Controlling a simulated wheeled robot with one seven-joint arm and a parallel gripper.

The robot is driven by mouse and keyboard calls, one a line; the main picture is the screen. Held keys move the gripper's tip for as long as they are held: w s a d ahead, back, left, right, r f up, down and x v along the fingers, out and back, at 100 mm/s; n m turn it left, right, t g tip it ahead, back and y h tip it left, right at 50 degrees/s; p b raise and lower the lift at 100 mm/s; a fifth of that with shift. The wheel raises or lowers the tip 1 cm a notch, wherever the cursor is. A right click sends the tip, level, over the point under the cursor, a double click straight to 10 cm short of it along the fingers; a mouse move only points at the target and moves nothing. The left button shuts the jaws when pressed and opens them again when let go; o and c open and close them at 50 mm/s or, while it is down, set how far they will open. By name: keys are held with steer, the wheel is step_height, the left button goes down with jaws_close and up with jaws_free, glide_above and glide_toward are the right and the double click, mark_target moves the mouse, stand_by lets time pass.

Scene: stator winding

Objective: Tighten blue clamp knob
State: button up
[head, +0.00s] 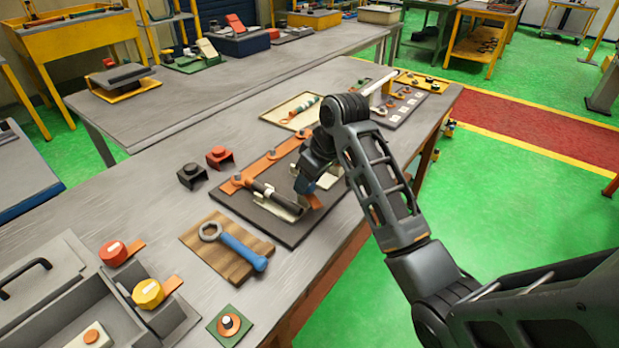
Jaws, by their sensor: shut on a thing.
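My gripper (305,190) is lowered over the dark fixture board (290,238) on the workbench. It is shut on the blue clamp knob (306,184), of which only a small blue patch shows below my wrist. My fingers and wrist hide most of the knob and its seat. An orange piece (315,202) shows right beside the fingertips. A dark cylinder (268,194) lies on a light cradle (283,210) just left of the gripper. An orange strip (262,166) with dark knobs runs along the board's far left edge.
A blue-handled ring wrench (236,246) lies on a wooden block in front. Red (219,157) and black (191,175) clamps stand left of the board. A grey toolbox (115,315) and red and yellow knobs are at lower left. Other trays lie behind my arm.

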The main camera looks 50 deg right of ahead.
steer(key=m+h, duration=0.1)
steer(key=m, duration=0.3)
steer(key=m+h, duration=0.1)
steer(key=m, duration=0.1)
steer(key=shift+w+a+r+m+g+h, duration=0.2)
steer(key=shift+w+r+m+g+h, duration=0.05)
steer(key=shift+r+m+g+h, duration=0.1)
steer(key=m+g+h, duration=0.1)
steer(key=m, duration=0.4)
steer(key=shift+w+a, duration=0.1)
steer(key=shift+w, duration=0.05)
steer(key=shift+m, duration=0.25)
steer(key=o, duration=1.1)
steer(key=shift+f, duration=0.2)
steer(key=shift+c, duration=0.2)
steer(key=shift+a, duration=0.1)
steer(key=v, duration=0.7)
steer(key=shift+r, duration=0.35)
